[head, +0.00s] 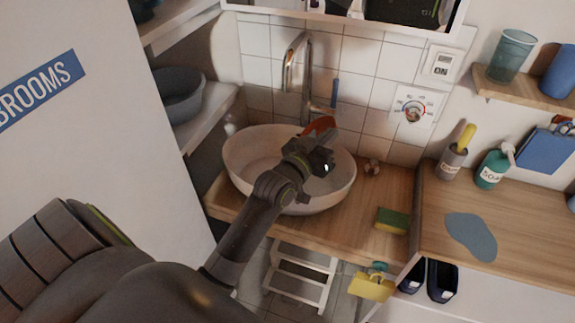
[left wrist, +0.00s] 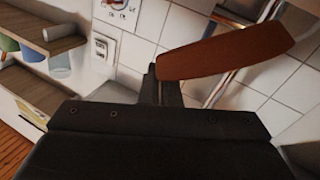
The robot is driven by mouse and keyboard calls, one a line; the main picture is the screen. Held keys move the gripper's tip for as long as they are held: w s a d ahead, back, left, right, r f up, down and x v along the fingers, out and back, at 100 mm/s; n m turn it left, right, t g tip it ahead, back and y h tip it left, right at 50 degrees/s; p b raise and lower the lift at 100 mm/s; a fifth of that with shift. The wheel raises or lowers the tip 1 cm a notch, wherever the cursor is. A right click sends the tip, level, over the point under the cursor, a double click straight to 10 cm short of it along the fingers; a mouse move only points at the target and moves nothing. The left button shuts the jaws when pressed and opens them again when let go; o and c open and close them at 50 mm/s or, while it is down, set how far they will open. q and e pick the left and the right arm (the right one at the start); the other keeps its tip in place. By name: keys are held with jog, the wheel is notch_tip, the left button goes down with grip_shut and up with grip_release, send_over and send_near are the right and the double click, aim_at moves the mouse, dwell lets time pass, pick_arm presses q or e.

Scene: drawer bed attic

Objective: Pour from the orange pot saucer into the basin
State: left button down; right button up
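The orange pot saucer (head: 319,125) is tilted up steeply above the back right part of the white basin (head: 245,165). My left gripper (head: 319,146) is over the basin, shut on the saucer's edge. The left wrist view shows the saucer (left wrist: 225,57) as an orange-brown band gripped at its left end by the dark fingers (left wrist: 163,82). What is in the saucer cannot be seen. My gripper and forearm hide part of the basin's inside. My right gripper is not in view.
A tall faucet (head: 291,70) stands behind the basin. A green and yellow sponge (head: 392,220) lies on the wooden counter (head: 350,230) at right. A soap bottle (head: 492,168) and a brush holder (head: 452,160) stand farther right. A shelf with a grey tub (head: 178,97) is at left.

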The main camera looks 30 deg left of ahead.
pick_arm(q)
jog(key=shift+s+a+n+b, duration=0.15)
jog(key=shift+a+n+b, duration=0.1)
jog(key=shift+n+b, duration=0.1)
jog(key=shift+s+a+r+n+t, duration=0.35)
jog(key=shift+a+n+t, duration=0.2)
jog(key=shift+n+t, duration=0.2)
dwell(0.7)
jog(key=shift+w+d+f, duration=0.1)
jog(key=shift+w+d, duration=0.05)
jog(key=d+m+g+p, duration=0.1)
jog(key=w+d+m+p, duration=0.1)
jog(key=shift+r+m+g+p, duration=0.35)
jog(key=shift+r+m+p, duration=0.05)
jog(key=w+d+f+m+g+p, duration=0.1)
jog(key=d+f, duration=0.1)
jog(key=w+d+f+m+g+y+p, duration=0.1)
jog(key=d+m+p, duration=0.1)
jog(key=w+d+f+m+g+p, duration=0.1)
jog(key=d+f, duration=0.1)
jog(key=shift+w+d+f, duration=0.3)
jog(key=shift+w+d, duration=0.1)
jog(key=shift+w+d+f+m+g+y+p, duration=0.35)
jog(key=shift+d+f+m+g+y+p, duration=0.25)
jog(key=shift+f, duration=0.25)
